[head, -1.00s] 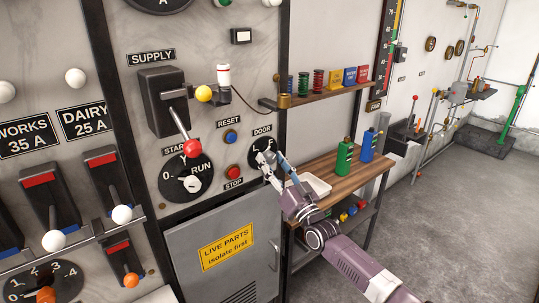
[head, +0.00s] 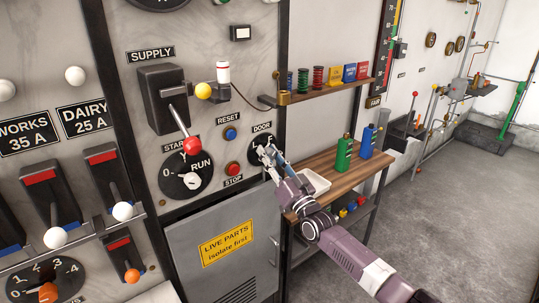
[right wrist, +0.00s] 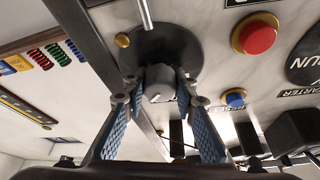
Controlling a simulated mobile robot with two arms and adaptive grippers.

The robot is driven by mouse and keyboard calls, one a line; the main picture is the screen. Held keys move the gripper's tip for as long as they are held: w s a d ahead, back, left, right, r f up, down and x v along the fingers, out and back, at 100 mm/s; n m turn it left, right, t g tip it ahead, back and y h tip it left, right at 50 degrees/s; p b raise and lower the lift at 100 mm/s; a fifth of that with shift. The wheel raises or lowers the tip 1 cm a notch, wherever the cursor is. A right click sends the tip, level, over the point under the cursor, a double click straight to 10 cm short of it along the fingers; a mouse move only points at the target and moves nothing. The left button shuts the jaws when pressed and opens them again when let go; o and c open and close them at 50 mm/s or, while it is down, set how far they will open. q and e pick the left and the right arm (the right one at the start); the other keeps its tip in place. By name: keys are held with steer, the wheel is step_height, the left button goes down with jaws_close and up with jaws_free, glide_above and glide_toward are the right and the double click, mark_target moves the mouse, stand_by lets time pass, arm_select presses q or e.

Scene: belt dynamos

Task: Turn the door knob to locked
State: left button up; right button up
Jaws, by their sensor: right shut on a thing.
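The door knob is a small grey knob on a round black dial (head: 256,142) under the DOOR label, right of the red STOP button. My right gripper (head: 267,155) reaches it from the lower right and hides most of it in the head view. In the right wrist view the grey knob (right wrist: 158,84) sits between the blue pads of my right gripper (right wrist: 157,92), which is shut on it. The black dial plate (right wrist: 160,45) shows behind it. The dial's lettering is mostly hidden. My left gripper is not in view.
The red STOP button (head: 232,169) and blue RESET button (head: 230,134) are close left of the dial. A grey cabinet door (head: 222,245) with a yellow sign is below. A wooden bench (head: 323,190) with bottles and a white tray stands right. Open floor lies further right.

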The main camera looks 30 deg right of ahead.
steer(key=shift+f+n+y+b, duration=0.2)
steer(key=shift+n+y+b, duration=0.4)
steer(key=shift+n+b, duration=0.25)
steer(key=n+y+b, duration=0.1)
steer(key=n+b, duration=0.1)
steer(key=n, duration=0.1)
steer(key=n+y+b, duration=0.2)
steer(key=n+b, duration=0.1)
steer(key=n+y+b, duration=0.1)
steer(key=n, duration=0.1)
steer(key=n+g+y+b, duration=0.1)
steer(key=n, duration=0.2)
steer(key=shift+r+y, duration=0.1)
steer(key=shift+y, duration=0.2)
steer(key=n+g+y, duration=0.1)
steer(key=n, duration=0.2)
steer(key=shift+b, duration=0.35)
steer(key=shift+r+n+g+y, duration=0.1)
steer(key=shift+n+g+y, duration=0.25)
steer(key=shift+n, duration=0.6)
steer(key=n, duration=0.2)
steer(key=n+g, duration=0.1)
steer(key=n, duration=0.1)
steer(key=shift+g+y+p, duration=0.25)
steer(key=shift+y+p, duration=0.1)
steer(key=shift+p, duration=0.05)
steer(key=shift+a+n+g+p, duration=0.1)
steer(key=shift+n+g+p, duration=0.35)
steer(key=shift+n, duration=0.75)
